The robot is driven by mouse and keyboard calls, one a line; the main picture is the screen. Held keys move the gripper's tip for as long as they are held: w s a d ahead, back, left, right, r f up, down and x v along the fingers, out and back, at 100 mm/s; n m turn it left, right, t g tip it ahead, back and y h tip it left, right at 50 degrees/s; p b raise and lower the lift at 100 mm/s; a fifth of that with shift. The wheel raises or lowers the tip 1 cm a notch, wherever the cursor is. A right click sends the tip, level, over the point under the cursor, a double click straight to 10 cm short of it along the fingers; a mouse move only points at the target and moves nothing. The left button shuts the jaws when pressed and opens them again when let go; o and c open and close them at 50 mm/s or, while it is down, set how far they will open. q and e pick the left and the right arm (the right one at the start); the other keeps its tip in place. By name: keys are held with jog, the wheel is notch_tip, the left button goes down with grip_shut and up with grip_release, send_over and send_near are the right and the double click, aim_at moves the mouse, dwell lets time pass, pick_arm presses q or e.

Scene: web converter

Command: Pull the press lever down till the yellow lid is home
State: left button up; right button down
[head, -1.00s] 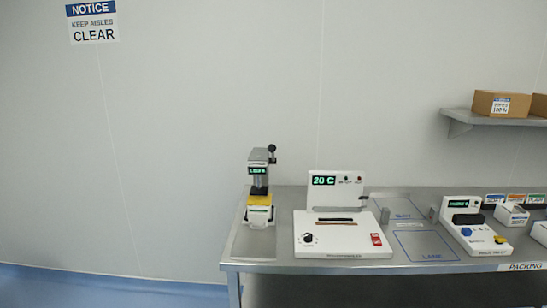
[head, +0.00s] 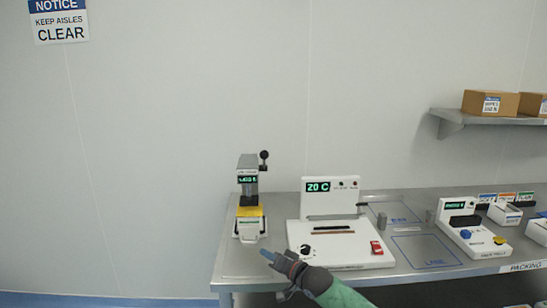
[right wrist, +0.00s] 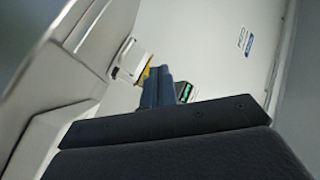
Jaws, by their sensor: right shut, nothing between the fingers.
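The press (head: 248,187) stands at the left end of the steel table in the head view, with a lit green display. Its lever (head: 264,160) rises on the right side and ends in a black knob at the top. The yellow lid (head: 250,211) sits under the press head on a white container (head: 249,228); whether it is fully seated cannot be told. My right gripper (head: 268,255) is shut and empty, in front of and below the press, apart from the lever. In the right wrist view its blue fingers (right wrist: 156,86) partly hide the press. My left gripper is not in view.
The white sealer (head: 335,240) stands right of the press, close to my right arm. Another white device (head: 470,232) and small bins stand farther right on the table (head: 415,250). A wall shelf (head: 490,119) holds boxes. The space left of the table is clear.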

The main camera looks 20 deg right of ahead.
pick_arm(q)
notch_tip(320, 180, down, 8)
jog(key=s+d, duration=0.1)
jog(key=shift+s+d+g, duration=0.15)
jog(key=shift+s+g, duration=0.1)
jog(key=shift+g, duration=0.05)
pick_arm(e)
jog(key=w+d+r+t+y, duration=0.1)
jog(key=w+d+r, duration=0.2)
jog(key=r, duration=0.5)
jog(key=w+d+r+m+t+y, duration=0.1)
jog(key=w+d+r+y, duration=0.1)
jog(key=d+r, duration=0.4)
jog(key=w+d+r+m+t+y, duration=0.1)
jog(key=w+d+r, duration=0.3)
jog(key=r, duration=0.8)
jog(key=shift+w+d+r+t+y, duration=0.15)
jog(key=shift+w+d+t+y, duration=0.2)
jog(key=shift+d+y, duration=0.3)
jog(key=shift+s, duration=0.15)
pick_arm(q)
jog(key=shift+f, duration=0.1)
